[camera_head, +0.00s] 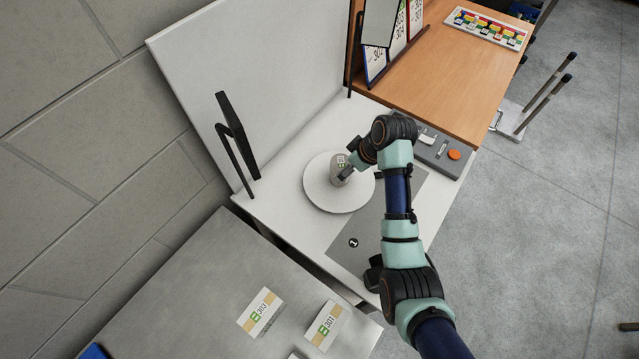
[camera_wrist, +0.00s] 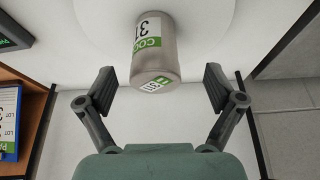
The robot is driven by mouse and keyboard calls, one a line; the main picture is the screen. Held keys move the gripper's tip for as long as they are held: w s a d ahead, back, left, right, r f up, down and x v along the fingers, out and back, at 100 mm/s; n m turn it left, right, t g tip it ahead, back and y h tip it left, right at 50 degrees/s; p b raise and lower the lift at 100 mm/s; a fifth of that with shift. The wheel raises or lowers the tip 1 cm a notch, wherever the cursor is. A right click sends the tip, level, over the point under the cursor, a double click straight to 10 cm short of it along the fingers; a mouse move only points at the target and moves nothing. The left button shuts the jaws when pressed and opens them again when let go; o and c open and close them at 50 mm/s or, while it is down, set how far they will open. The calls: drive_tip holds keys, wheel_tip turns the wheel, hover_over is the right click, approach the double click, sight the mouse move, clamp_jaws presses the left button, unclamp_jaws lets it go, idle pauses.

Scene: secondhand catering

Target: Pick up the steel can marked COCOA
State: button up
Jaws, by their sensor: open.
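The steel can (camera_wrist: 155,58) shows in the wrist view with a white and green label, on which "CO" and "31" can be read. The rest of the lettering is cut off or turned away. In the head view the can (camera_head: 341,170) stands on a round white plate (camera_head: 322,200), partly hidden by my gripper. My gripper (camera_wrist: 160,77) is open, with one finger on each side of the can's near end. A gap shows between each finger and the can, and nothing is held.
A black stand (camera_head: 238,135) is left of the plate. A grey panel with an orange button (camera_head: 454,154) lies to the right. A grey table in front holds label cards (camera_head: 260,311). A wooden table (camera_head: 440,85) with framed cards is behind.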

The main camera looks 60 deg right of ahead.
drive_tip(key=shift+w+d+f, duration=0.1)
drive_tip(key=shift+d+f, duration=0.15)
drive_tip(key=shift+f, duration=0.2)
drive_tip(key=shift+w+d+f, duration=0.1)
drive_tip(key=shift+d+f, duration=0.15)
drive_tip(key=shift+f, duration=0.2)
drive_tip(key=x, duration=0.3)
drive_tip(key=b+x, duration=0.1)
drive_tip(key=x, duration=0.1)
drive_tip(key=shift+w+f, duration=0.25)
drive_tip(key=shift+w, duration=0.1)
drive_tip(key=c, duration=1.3)
drive_tip(key=shift+r, duration=0.1)
wheel_tip(320, 180, up, 20)
drive_tip(key=shift+f+p, duration=0.1)
drive_tip(key=shift+p, duration=0.85)
drive_tip(key=shift+c, duration=0.2)
